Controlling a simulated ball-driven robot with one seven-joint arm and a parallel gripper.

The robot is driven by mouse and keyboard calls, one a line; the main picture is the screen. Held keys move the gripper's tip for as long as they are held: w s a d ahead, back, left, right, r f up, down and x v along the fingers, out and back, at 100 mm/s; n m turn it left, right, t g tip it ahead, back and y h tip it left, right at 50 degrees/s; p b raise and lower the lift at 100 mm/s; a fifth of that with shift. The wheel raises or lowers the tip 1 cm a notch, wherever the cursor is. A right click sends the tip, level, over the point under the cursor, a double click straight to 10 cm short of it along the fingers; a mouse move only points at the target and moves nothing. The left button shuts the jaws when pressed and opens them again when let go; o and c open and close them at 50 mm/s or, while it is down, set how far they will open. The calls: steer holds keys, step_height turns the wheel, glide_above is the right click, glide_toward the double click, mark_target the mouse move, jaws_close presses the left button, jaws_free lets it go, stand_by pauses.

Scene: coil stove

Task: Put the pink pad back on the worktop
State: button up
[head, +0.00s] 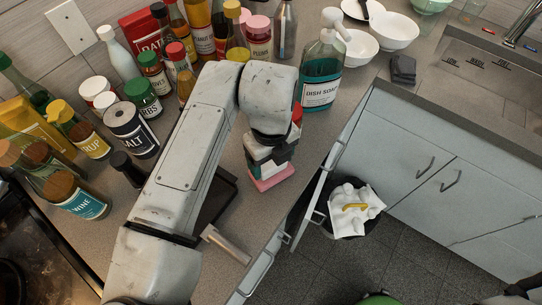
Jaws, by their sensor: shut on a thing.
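The pink pad (274,181) shows as a flat pink edge under the end of my arm, near the front edge of the worktop (312,140). My gripper (268,163) is shut on it, seen from above and behind. The wrist hides the fingertips and most of the pad. I cannot tell whether the pad touches the worktop or is held above it.
A dish soap bottle (321,75) stands just beyond my wrist. Bottles and jars, including a salt jar (131,130), crowd the left and back. A dark flat item (217,200) lies beside my arm. Below the front edge is a bin with white paper (352,222).

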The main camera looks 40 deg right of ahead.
mark_target(271, 162)
steer(key=shift+f, duration=0.2)
steer(key=o, duration=0.9)
steer(key=shift+r, duration=0.1)
steer(key=shift+o, duration=0.2)
step_height(271, 162, up, 12)
steer(key=b, duration=0.1)
steer(key=shift+r, duration=0.15)
